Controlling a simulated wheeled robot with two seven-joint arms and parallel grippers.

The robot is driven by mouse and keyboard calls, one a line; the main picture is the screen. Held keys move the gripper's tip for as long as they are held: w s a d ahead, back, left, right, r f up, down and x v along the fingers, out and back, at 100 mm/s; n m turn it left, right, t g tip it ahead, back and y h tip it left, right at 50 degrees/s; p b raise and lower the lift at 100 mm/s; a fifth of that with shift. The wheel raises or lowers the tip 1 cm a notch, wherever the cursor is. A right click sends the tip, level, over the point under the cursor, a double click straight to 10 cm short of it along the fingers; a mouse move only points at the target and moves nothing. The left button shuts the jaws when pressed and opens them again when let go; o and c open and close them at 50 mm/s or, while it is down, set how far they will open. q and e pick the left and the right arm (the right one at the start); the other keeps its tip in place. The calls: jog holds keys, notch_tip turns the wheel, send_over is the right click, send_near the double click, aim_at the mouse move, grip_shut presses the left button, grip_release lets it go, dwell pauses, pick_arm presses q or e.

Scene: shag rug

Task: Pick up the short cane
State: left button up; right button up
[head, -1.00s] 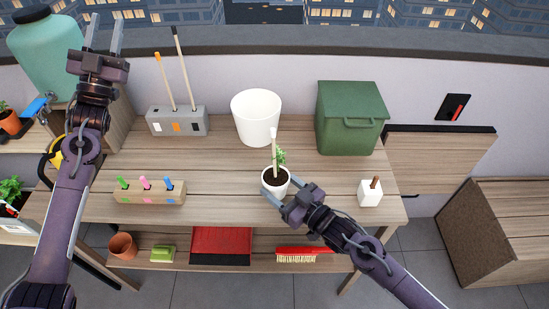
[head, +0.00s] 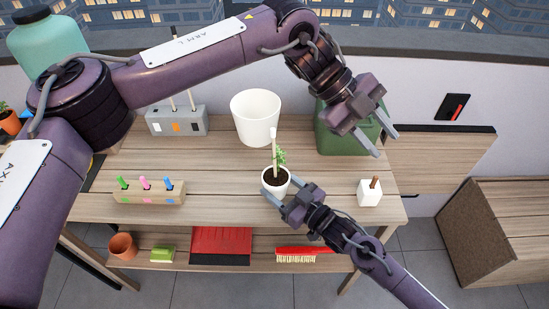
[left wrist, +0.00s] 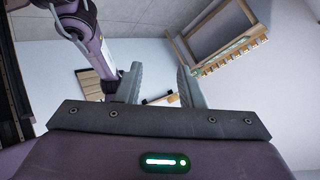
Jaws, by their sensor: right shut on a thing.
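A thin cane with a white top (head: 274,148) stands nearly upright in the white plant pot (head: 275,189), beside a small green plant. The grey block (head: 176,122) at the back left holds two more canes; the left one (head: 172,99) was orange-tipped and shorter than the right one (head: 192,99). My left arm now hides their middles and the orange tip. I cannot tell which cane the task calls short. My left gripper (head: 386,146) is open and empty in front of the green bin; its open fingers show in the left wrist view (left wrist: 160,88). My right gripper (head: 278,192) is shut on the pot.
A white bucket (head: 255,118) stands behind the pot, the green bin (head: 335,138) to its right. A block with coloured pegs (head: 148,192) and a white block with a brown peg (head: 370,193) stand on the bench. A brush (head: 300,253) lies below.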

pick_arm(q)
jog(key=w+a+f+n+t+y, duration=0.1)
jog(key=w+a+f+t+y, duration=0.15)
jog(key=a+y, duration=0.35)
notch_tip(320, 180, up, 4)
jog(key=n+t+y, duration=0.2)
jog(key=n+y, duration=0.1)
send_over(274, 137)
notch_tip(274, 137, down, 7)
jog(key=shift+d+f, duration=0.15)
jog(key=shift+f, duration=0.05)
jog(key=f, duration=0.4)
jog(key=shift+w+a+f, duration=0.15)
jog(key=shift+a, duration=0.1)
grip_shut()
